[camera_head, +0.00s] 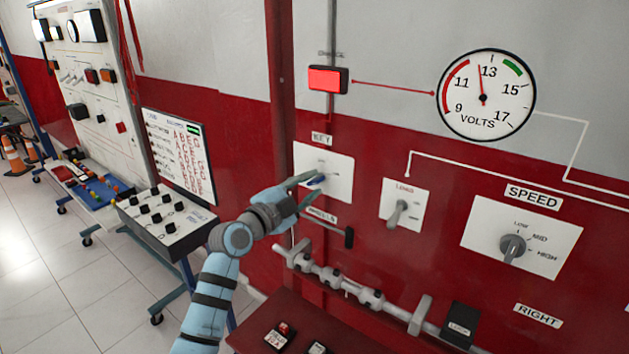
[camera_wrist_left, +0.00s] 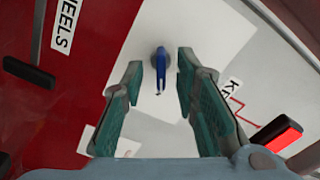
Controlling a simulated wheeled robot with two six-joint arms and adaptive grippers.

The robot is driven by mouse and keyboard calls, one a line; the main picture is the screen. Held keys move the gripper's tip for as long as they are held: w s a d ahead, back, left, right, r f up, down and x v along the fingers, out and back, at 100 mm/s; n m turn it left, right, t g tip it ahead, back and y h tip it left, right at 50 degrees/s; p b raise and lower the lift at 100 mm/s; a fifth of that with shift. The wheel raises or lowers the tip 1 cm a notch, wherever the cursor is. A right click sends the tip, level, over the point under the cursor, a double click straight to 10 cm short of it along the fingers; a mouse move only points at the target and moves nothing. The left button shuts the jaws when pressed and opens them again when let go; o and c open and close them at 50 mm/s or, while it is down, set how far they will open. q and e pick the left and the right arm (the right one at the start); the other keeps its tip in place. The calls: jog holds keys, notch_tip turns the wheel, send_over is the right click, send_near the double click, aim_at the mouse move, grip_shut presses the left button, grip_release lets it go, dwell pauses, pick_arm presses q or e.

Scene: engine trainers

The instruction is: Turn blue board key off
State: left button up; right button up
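The blue key (camera_head: 317,180) sits in the white KEY plate (camera_head: 341,168) on the red and white engine board. My left gripper (camera_head: 309,184) is at that plate, its fingers open and pointing at the key. In the left wrist view the key (camera_wrist_left: 160,70) stands out of a round switch, between the two open fingertips (camera_wrist_left: 160,66). A gap shows on each side, so the fingers are not closed on it. Part of the key is hidden by the fingers in the head view. My right gripper is not in view.
A lit red lamp (camera_head: 328,79) is above the plate, and a volt gauge (camera_head: 485,96) reads near 13. A black-ended lever (camera_head: 349,237) and a grey rod (camera_head: 345,283) lie below.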

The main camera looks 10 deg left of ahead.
pick_arm(q)
jog(key=shift+x, duration=1.1)
grip_shut()
jog(key=shift+n, duration=0.4)
jog(key=n+b, duration=0.1)
jog(key=n, duration=0.4)
jog(key=n+p, duration=0.1)
jog(key=n, duration=0.5)
